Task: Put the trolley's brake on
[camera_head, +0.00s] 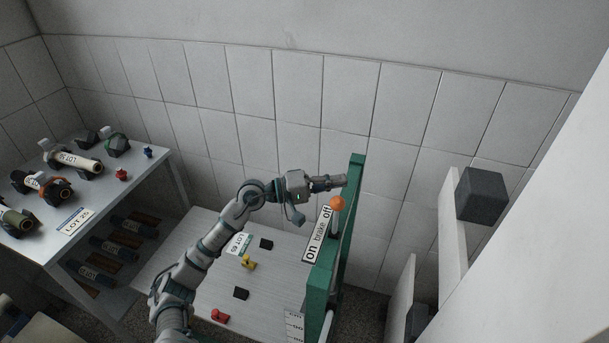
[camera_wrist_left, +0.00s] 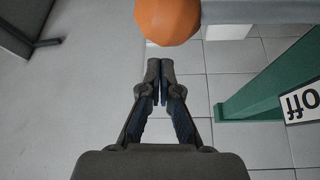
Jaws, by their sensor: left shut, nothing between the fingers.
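The brake lever's orange knob (camera_head: 337,203) is beside a green upright frame (camera_head: 354,190), near the "off" end of the label plate (camera_head: 318,235) that reads on, brake, off. My left gripper (camera_head: 343,180) is just above the knob in the head view, shut and empty. In the left wrist view the shut fingertips (camera_wrist_left: 160,68) point toward the orange knob (camera_wrist_left: 167,20), with a visible gap between them. The green frame (camera_wrist_left: 275,90) and the "off" end of the label (camera_wrist_left: 303,100) are to their right. My right gripper is not in view.
A pale table (camera_head: 195,285) with small red, yellow and black pieces and a LOT card lies under my left arm. A grey table (camera_head: 140,170) with rolls stands at the left. A dark block (camera_head: 482,195) is on a white upright at the right. Tiled wall stands behind.

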